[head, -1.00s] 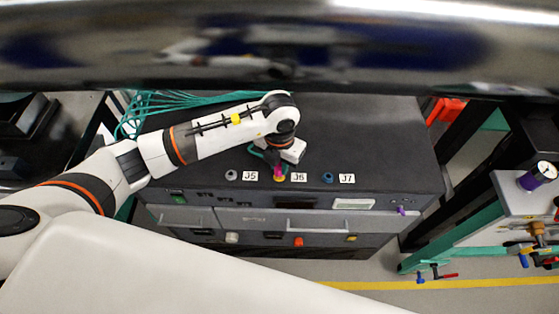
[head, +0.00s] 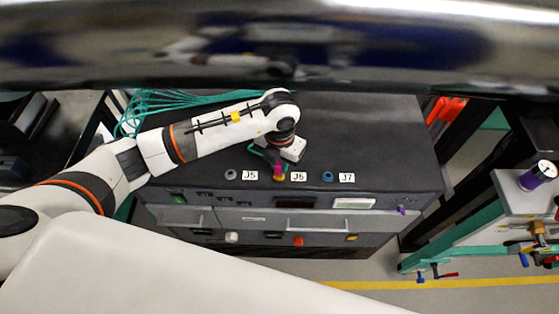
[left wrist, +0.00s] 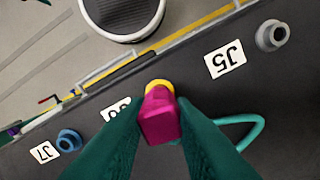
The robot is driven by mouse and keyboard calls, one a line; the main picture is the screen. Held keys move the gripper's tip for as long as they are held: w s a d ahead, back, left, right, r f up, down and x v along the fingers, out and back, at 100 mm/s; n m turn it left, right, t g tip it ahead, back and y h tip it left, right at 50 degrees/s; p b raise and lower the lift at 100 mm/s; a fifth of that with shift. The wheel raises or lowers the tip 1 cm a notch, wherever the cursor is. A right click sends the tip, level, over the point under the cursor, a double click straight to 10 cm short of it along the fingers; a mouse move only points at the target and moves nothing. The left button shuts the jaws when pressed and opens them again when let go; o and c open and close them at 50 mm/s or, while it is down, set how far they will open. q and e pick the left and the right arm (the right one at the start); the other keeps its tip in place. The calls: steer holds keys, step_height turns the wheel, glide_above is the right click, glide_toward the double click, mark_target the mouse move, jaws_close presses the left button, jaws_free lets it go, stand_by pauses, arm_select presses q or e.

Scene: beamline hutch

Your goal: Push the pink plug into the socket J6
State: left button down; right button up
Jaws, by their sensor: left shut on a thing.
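The pink plug (left wrist: 160,118) is between the teal fingers of my left gripper (left wrist: 163,135), which is shut on it. In the head view the plug (head: 278,169) shows just below my left gripper (head: 277,160), over the dark top of the cabinet. The plug's front end meets the yellow ring of socket J6 (left wrist: 158,86), which also shows in the head view (head: 280,178) left of the J6 label (head: 299,177). How deep the plug sits in it I cannot tell. In the left wrist view a finger partly covers the J6 label. My right gripper is out of view.
Grey socket J5 (left wrist: 272,35) and blue socket J7 (left wrist: 68,140) stand on either side. A teal cable (left wrist: 247,132) curves beside my left gripper. More teal cables (head: 180,98) lie at the cabinet's back left. A large shiny pipe (head: 280,50) crosses the top of the head view.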

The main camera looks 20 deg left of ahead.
arm_select(q)
steer(key=shift+f+b, duration=0.5)
steer(key=shift+f, duration=0.05)
stand_by(0.4)
steer(key=c, duration=1.1)
jaws_free()
steer(key=shift+c, duration=0.2)
steer(key=shift+r, duration=0.1)
step_height(320, 180, up, 12)
steer(key=b, duration=0.2)
